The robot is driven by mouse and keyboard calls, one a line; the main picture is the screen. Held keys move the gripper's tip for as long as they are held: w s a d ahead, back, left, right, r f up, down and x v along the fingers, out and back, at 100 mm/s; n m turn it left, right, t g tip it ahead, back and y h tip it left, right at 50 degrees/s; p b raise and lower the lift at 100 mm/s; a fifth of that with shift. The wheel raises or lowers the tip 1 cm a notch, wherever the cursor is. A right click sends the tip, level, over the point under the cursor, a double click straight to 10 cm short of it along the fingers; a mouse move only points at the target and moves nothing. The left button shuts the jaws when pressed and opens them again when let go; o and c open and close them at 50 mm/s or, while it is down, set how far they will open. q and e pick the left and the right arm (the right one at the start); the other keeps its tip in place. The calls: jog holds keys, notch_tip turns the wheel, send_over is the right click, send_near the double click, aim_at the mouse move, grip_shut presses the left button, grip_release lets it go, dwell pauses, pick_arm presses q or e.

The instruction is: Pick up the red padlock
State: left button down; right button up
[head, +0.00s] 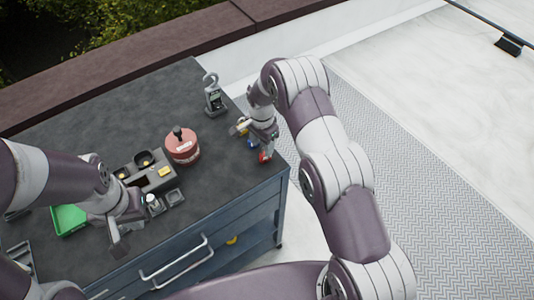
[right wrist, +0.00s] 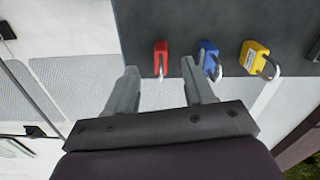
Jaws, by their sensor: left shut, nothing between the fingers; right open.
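The red padlock (head: 265,156) lies near the right edge of the dark worktop in the head view. In the right wrist view the red padlock (right wrist: 160,51) has its shackle toward me and sits ahead of the gap between my right fingertips, not touching them. My right gripper (right wrist: 160,80) is open and empty; in the head view it (head: 255,130) is by the row of padlocks and partly covers them. My left gripper (head: 117,247) is shut and empty near the worktop's front edge, at the left.
A blue padlock (right wrist: 208,56) is close beside the red one, near my right finger in the wrist view. A yellow padlock (right wrist: 254,54) lies farther along. A red canister (head: 182,147), a grey instrument (head: 214,101) and a green tray (head: 67,221) stand on the worktop (head: 110,110).

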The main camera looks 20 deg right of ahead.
aim_at(263, 155)
jog(key=shift+a+f, duration=0.2)
jog(key=shift+f, duration=0.25)
jog(key=shift+s+f+p, duration=0.1)
jog(key=shift+f+p, duration=0.25)
jog(key=f+p, duration=0.2)
jog(key=f, duration=0.2)
jog(key=shift+d+f, duration=0.15)
jog(key=shift+d, duration=0.05)
jog(key=shift+f, duration=0.45)
jog(key=shift+a, duration=0.1)
jog(key=c, duration=0.4)
grip_shut()
